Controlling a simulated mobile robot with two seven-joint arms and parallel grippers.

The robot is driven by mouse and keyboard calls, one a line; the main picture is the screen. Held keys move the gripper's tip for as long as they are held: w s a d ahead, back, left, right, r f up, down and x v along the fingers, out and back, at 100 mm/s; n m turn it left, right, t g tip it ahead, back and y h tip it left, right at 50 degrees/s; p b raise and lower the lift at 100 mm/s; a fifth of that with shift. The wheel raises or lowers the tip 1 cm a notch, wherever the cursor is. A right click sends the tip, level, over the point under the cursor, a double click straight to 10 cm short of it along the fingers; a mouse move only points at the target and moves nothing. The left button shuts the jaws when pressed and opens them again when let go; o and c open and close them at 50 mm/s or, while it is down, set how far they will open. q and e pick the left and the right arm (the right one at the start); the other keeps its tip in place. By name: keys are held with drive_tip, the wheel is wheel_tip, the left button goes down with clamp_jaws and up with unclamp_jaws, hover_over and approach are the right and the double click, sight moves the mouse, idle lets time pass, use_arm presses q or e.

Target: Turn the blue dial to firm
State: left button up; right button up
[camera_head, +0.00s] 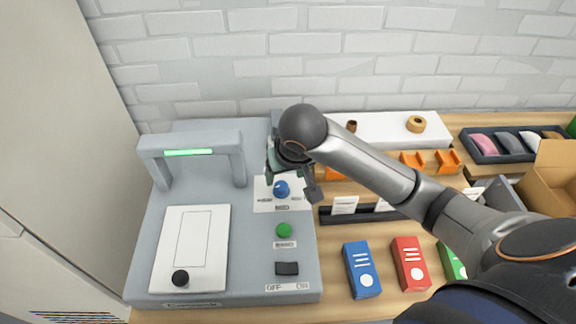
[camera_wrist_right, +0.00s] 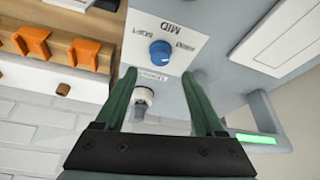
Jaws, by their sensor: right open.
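The blue dial (camera_head: 281,189) sits on a white label plate (camera_head: 262,203) on the right part of a grey machine. In the right wrist view the blue dial (camera_wrist_right: 160,53) shows upside down, with MID and SOFT readable around it and a third word blurred. I cannot tell which way its pointer faces. My right gripper (camera_head: 292,183) is open above the dial. In the right wrist view its two green-lined fingers (camera_wrist_right: 159,78) are spread, with the dial just beyond the tips and nothing between them. My left gripper is not in view.
The grey machine (camera_head: 140,285) also carries a green knob (camera_head: 284,230), a black switch (camera_head: 287,268) and an arch with a green light (camera_head: 188,152). A white plate (camera_head: 215,270) lies at left. Blue (camera_head: 361,270) and red (camera_head: 409,263) boxes stand at right. A brick wall is behind.

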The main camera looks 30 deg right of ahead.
drive_tip(key=shift+v, duration=2.65)
